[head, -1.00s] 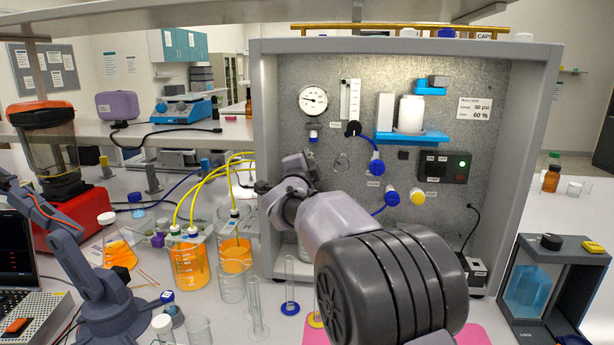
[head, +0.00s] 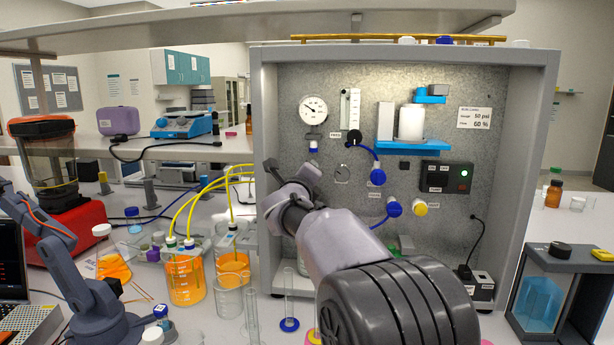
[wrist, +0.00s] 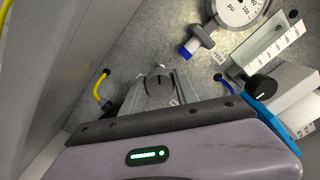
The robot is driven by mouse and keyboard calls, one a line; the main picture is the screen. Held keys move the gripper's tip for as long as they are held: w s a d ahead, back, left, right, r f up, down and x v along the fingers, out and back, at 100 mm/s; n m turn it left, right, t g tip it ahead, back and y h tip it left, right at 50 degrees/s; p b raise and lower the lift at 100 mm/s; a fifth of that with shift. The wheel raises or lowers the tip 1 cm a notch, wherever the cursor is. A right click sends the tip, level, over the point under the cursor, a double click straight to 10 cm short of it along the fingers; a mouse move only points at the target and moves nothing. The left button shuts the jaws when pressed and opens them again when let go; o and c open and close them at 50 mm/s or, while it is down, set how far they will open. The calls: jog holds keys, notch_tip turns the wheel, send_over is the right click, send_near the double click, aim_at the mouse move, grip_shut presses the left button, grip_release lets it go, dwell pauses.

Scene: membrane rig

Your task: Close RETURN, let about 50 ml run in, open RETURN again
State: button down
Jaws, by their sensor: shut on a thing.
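In the wrist view my gripper (wrist: 158,92) has its two fingers on either side of a dark round knob (wrist: 158,82) on the metal panel, shut on it. Its label is not readable, so I cannot confirm from lettering that it is RETURN. In the head view my own arm hides the knob and fingertips, at the left part of the rig panel (head: 285,95). Yellow tubes (head: 206,184) run from the rig's left side to two beakers of orange liquid, one in front (head: 186,283) and one behind (head: 233,264). The liquid levels are too small to read.
The panel carries a pressure gauge (head: 313,109), a flowmeter (head: 350,108), blue valves (head: 377,176) and a black box with a green light (head: 444,177). Clear glassware (head: 228,297) stands in front. A grey-framed tank (head: 540,298) stands right of the rig.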

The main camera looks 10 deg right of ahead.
jog(key=m, duration=0.4)
jog(key=shift+m, duration=2.5)
jog(key=c, duration=0.9)
grip_release()
jog(key=v, duration=1.7)
jog(key=shift+s+p, duration=0.2)
jog(key=shift+p, duration=0.1)
